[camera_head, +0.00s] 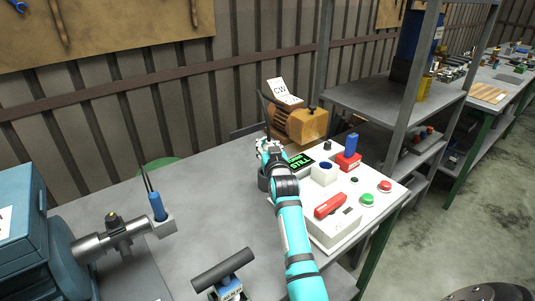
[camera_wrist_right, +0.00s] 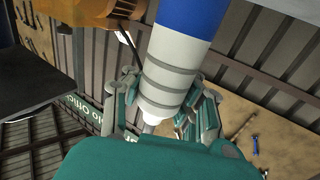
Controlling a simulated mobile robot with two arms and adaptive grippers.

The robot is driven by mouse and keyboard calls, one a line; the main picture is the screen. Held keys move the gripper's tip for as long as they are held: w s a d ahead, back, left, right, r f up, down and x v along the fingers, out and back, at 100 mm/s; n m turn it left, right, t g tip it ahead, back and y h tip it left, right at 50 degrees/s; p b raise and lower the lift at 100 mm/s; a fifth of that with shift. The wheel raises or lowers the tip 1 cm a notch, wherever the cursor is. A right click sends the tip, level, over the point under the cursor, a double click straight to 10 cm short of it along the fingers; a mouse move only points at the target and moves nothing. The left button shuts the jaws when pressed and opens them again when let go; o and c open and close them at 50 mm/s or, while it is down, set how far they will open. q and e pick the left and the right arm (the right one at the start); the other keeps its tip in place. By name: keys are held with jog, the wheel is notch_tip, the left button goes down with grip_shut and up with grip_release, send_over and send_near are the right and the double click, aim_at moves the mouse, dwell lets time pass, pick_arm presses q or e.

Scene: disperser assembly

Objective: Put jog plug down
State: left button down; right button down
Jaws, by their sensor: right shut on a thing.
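My right gripper (camera_head: 268,146) is at the back left corner of the white control panel (camera_head: 330,238), above the table. In the right wrist view its fingers (camera_wrist_right: 165,105) are shut around a plug, which I take as the jog plug (camera_wrist_right: 178,62), with a blue body and a pale grey ringed, tapering end. In the head view the gripper hides most of it; a thin dark lead rises there. The panel carries a white block with a dark blue round opening (camera_head: 325,167) and a blue plug standing in a red block (camera_head: 351,146). My left gripper is not in view.
An orange-brown motor (camera_head: 303,124) with a "CW" card stands behind the panel. At left, another blue plug (camera_head: 158,207) stands in a grey holder near a blue machine (camera_head: 25,230). The table's middle (camera_head: 215,190) is clear.

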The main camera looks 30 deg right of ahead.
jog(key=shift+w+f, duration=0.1)
jog(key=shift+f, duration=0.25)
notch_tip(320, 180, down, 2)
jog(key=shift+f, duration=0.55)
jog(key=c, duration=1.1)
grip_release()
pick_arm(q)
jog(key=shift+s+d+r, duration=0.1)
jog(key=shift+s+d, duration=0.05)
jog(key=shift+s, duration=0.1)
pick_arm(e)
jog(key=shift+o, duration=0.2)
